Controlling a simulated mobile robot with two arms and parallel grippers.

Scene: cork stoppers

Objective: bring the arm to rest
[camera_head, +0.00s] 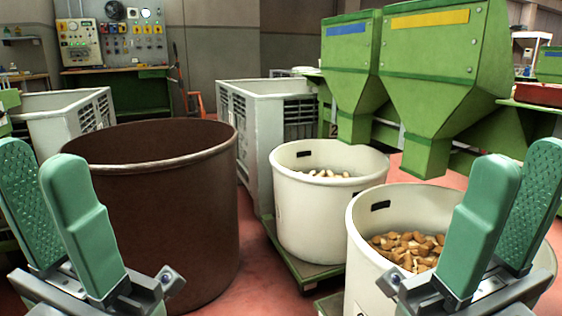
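My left gripper (50,175) is at the lower left, in front of the large brown bin. Its two green fingers stand apart with nothing between them. My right gripper (518,170) is at the lower right, in front of the near white bin, and hides part of it. Its green fingers point up, with a narrow gap showing between their upper ends and nothing visible in it. The near white bin (362,270) holds several cork stoppers (408,249). The far white bin (318,222) holds paler stoppers (328,174).
The large brown bin (190,230) stands left of centre; its bottom inside is hidden. Green hoppers (430,70) rise behind the white bins. White crates (265,120) stand behind. A control panel (108,42) is at the back left. A strip of red floor (255,265) is clear.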

